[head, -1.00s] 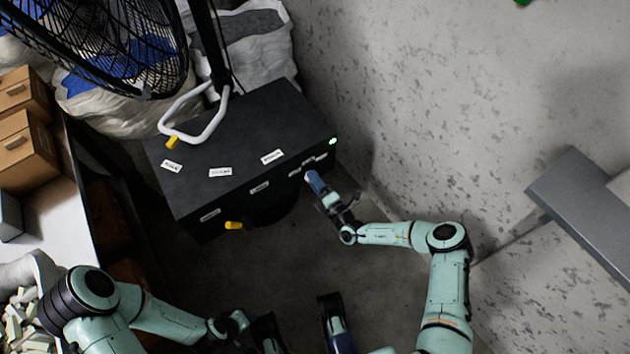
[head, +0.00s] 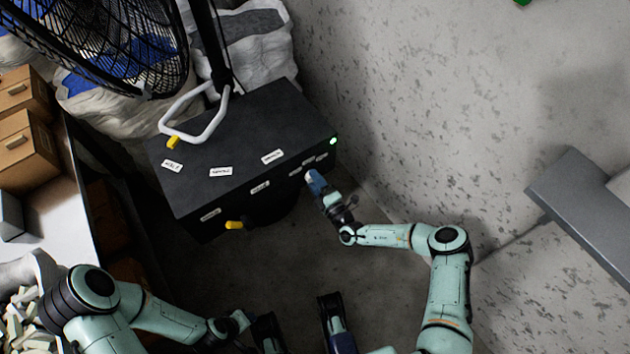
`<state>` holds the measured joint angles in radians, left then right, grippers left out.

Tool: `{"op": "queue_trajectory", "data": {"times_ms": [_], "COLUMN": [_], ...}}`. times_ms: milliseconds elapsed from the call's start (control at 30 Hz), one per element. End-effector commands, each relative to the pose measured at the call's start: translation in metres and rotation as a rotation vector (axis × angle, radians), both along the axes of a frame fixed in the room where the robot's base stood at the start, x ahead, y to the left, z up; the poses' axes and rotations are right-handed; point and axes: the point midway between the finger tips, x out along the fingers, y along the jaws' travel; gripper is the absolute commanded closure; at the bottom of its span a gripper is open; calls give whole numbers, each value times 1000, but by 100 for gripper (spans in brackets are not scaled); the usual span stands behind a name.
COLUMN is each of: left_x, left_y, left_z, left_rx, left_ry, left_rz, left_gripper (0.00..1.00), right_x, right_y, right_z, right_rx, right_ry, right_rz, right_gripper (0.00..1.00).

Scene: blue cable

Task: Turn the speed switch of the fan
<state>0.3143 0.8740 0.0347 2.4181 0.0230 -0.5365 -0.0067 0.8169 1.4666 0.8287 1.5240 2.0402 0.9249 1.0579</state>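The fan (head: 110,45) has a dark wire cage at the upper left, beside a thin pole. A black box (head: 250,125) stands below the pole, with small white labels, a lit green light (head: 333,141) and a yellow knob (head: 235,225) low on its front. My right gripper (head: 313,180) is at the right part of the box's front. Its blue fingers look close together; their gap and any switch behind them are hidden. My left gripper (head: 300,330) is at the bottom edge, its dark fingers apart and nothing seen between them, away from the box.
A white tube handle (head: 200,125) with a yellow tip stands over the box. Sacks (head: 255,45) lie behind it. Cardboard boxes (head: 25,150) sit on a table at the left. A concrete wall (head: 450,90) and grey ledge (head: 590,215) bound the right. Floor before the box is clear.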

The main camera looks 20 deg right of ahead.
Motion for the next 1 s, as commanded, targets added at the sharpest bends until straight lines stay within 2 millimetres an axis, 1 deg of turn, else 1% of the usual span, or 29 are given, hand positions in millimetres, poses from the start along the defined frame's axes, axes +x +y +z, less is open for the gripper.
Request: {"op": "queue_trajectory", "data": {"times_ms": [33,67,333,467,567,800,900,1000], "left_x": [0,0,0,-3,-9,-28,-33,-37], "left_y": [0,0,0,-1,-5,-14,-16,-18], "left_z": [0,0,0,4,9,24,28,31], "left_rx": [0,0,0,-4,-12,-36,-43,-48], "left_ry": [0,0,0,7,24,74,89,100], "left_rz": [0,0,0,-3,-11,-32,-37,-42], "left_gripper": [57,57,57,57,57,57,57,57], "right_x": [-1,-1,0,-8,-23,-76,-96,-111], "right_y": [1,1,0,-3,-8,-22,-28,-32], "right_z": [-1,-1,0,0,0,-4,-6,-7], "right_rx": [0,1,-2,-2,0,0,0,0], "right_ry": [2,1,0,1,1,2,2,1], "right_rz": [1,1,-1,-1,-3,-2,-2,-2], "right_gripper": [29,27,27,27,27,27,27,27]}}
